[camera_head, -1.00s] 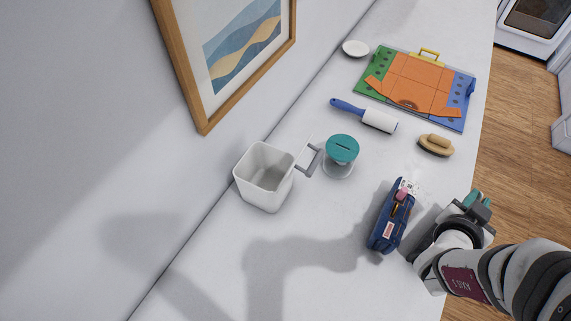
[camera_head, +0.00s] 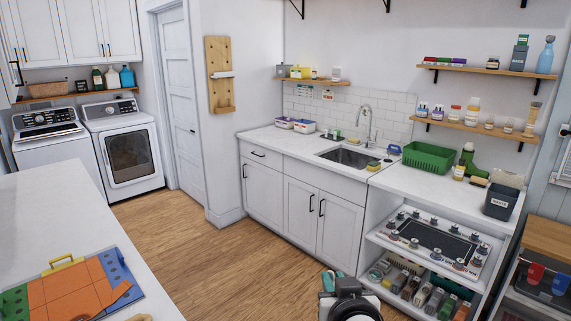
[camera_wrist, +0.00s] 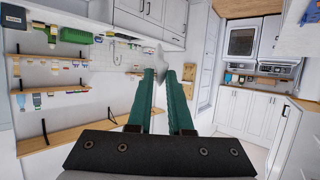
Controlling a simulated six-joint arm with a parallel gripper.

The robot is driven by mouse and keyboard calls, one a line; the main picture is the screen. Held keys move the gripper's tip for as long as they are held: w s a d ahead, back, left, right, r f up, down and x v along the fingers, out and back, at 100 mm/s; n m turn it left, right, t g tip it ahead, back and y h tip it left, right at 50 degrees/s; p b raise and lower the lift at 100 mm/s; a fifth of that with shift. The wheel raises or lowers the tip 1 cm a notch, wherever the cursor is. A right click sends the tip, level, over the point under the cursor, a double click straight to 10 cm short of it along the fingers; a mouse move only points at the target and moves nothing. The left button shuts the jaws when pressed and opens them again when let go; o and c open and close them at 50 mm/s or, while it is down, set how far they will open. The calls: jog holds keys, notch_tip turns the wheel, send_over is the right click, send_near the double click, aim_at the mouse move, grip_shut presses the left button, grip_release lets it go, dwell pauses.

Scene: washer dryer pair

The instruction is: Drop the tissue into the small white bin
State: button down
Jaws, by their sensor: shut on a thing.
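In the wrist view, my gripper (camera_wrist: 168,72) has its two teal fingers closed around a small, pale, crumpled tissue (camera_wrist: 161,57) at the fingertips. The gap between the fingers is narrow. In the head view only the top of my gripper (camera_head: 331,281) shows at the bottom edge, and I cannot make out the tissue there. No small white bin shows in the current views.
A white counter (camera_head: 60,205) with an orange, green and blue folding board (camera_head: 80,290) is at left. A sink counter (camera_head: 300,145) holds a green basket (camera_head: 429,157) and a dark grey bin (camera_head: 500,201). Open wooden floor (camera_head: 215,265) lies between them.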

jog(key=shift+s+d+r, duration=0.2)
jog(key=shift+d, duration=0.35)
jog(key=shift+s+d+r, duration=0.2)
jog(key=shift+d, duration=0.35)
jog(key=shift+a, duration=0.1)
